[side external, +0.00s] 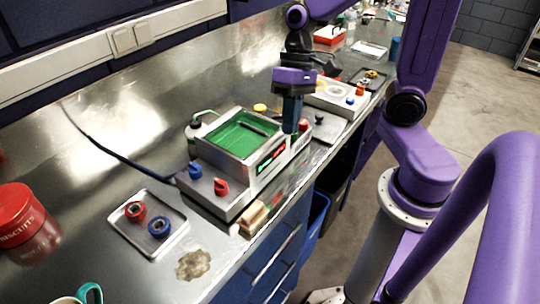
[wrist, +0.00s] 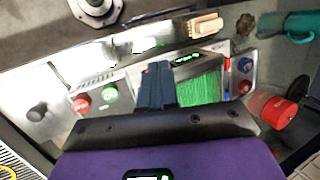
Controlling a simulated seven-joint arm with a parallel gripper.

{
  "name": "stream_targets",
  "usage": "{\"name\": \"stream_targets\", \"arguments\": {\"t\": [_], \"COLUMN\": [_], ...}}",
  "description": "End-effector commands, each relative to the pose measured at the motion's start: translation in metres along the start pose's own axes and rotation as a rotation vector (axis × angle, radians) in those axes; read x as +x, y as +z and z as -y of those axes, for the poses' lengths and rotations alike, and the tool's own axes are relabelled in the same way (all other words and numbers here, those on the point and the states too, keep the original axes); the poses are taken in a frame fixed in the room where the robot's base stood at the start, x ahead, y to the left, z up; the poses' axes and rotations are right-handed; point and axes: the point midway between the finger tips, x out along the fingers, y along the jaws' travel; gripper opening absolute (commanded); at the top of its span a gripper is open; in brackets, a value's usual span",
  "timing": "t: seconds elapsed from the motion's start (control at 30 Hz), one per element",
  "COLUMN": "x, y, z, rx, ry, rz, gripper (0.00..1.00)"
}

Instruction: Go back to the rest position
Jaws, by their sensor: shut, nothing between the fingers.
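My gripper (side external: 291,128) points down at the right end of the metal cleaning machine (side external: 222,172) with the green basin (side external: 243,136). Its fingers are together with nothing between them. In the wrist view the closed dark fingers (wrist: 156,68) stand in front of the machine, beside the green basin (wrist: 200,90). Whether the fingertips touch the machine cannot be told. A dark bar lies in the basin.
A tray (side external: 120,229) with a red ring (side external: 135,211) and a blue ring (side external: 159,227) lies at left. A red biscuit tin (side external: 25,217) and teal mug (side external: 88,294) are near. A brush (side external: 252,217) lies at the front edge. A white device (side external: 337,95) stands behind.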

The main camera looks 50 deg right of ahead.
Motion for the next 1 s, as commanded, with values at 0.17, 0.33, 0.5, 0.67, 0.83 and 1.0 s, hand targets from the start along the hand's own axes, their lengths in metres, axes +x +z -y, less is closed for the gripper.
{"name": "stream_targets", "arguments": {"t": [0.17,0.33,0.5,0.67,0.83,1.0], "x": [0.007,0.011,0.013,0.013,0.013,0.022], "y": [0.037,0.068,0.092,0.106,0.115,0.114], "z": [0.003,0.001,-0.003,-0.005,-0.006,-0.015], "rx": [-0.280,-0.562,-0.831,-1.014,-1.138,-1.114], "ry": [0.117,0.218,0.299,0.345,0.372,0.411], "rz": [0.007,-0.001,-0.020,-0.041,-0.056,0.009], "gripper": [0.00,0.00,0.00,0.00,0.00,0.00]}}
